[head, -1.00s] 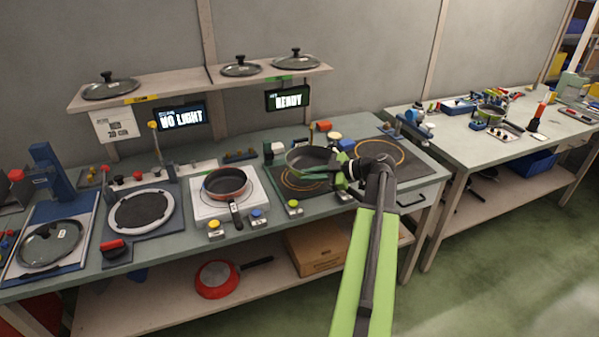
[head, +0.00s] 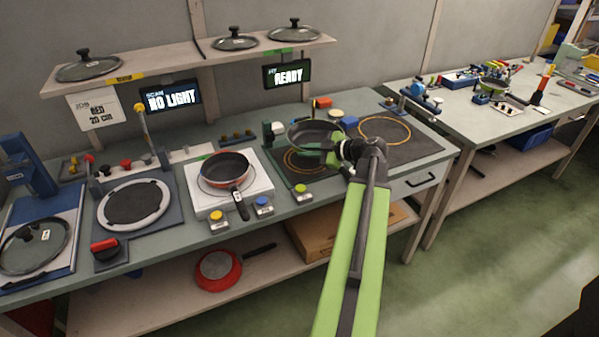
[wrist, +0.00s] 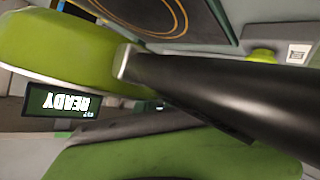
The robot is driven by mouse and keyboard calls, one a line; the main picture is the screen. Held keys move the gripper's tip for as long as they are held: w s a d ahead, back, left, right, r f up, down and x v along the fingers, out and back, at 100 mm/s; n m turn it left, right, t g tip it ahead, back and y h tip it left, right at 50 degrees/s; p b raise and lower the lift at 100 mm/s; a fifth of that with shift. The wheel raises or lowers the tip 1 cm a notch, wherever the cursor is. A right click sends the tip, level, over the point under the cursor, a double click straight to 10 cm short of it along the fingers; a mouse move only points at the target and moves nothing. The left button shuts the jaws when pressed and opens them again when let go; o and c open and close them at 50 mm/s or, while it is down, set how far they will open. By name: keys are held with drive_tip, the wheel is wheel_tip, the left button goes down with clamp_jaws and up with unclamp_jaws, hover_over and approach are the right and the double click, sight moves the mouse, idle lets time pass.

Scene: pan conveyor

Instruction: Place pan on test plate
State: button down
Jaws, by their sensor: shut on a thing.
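My gripper (head: 350,152) is shut on the black handle (wrist: 220,88) of a green pan with a dark inside (head: 314,133). The pan's green outer wall (wrist: 60,45) fills the upper left of the wrist view. The pan appears held above the back part of a dark plate with an orange ring (head: 303,163), below the READY screen (head: 288,74). The gap between them is hard to judge. A second dark plate with an orange ring (head: 408,140) lies to the right. Which plate is the test plate, I cannot tell.
A red pan (head: 228,168) sits on a white plate (head: 199,200) to the left. Small bottles and blocks stand behind the held pan. A lid shelf (head: 190,62) runs above the bench. The right ringed plate is clear.

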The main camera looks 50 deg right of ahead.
sight(298, 173)
drive_tip(key=shift+w+a+f+b, duration=0.4)
drive_tip(key=shift+w+a+f, duration=0.55)
drive_tip(key=shift+w, duration=0.15)
wheel_tip(298, 173, down, 4)
drive_tip(key=b, duration=0.4)
drive_tip(key=shift+f, duration=0.15)
drive_tip(key=shift+r, duration=0.25)
drive_tip(key=shift+f, duration=0.2)
drive_tip(key=c, duration=1.7)
unclamp_jaws()
drive_tip(key=shift+r, duration=0.1)
drive_tip(key=shift+c, duration=0.2)
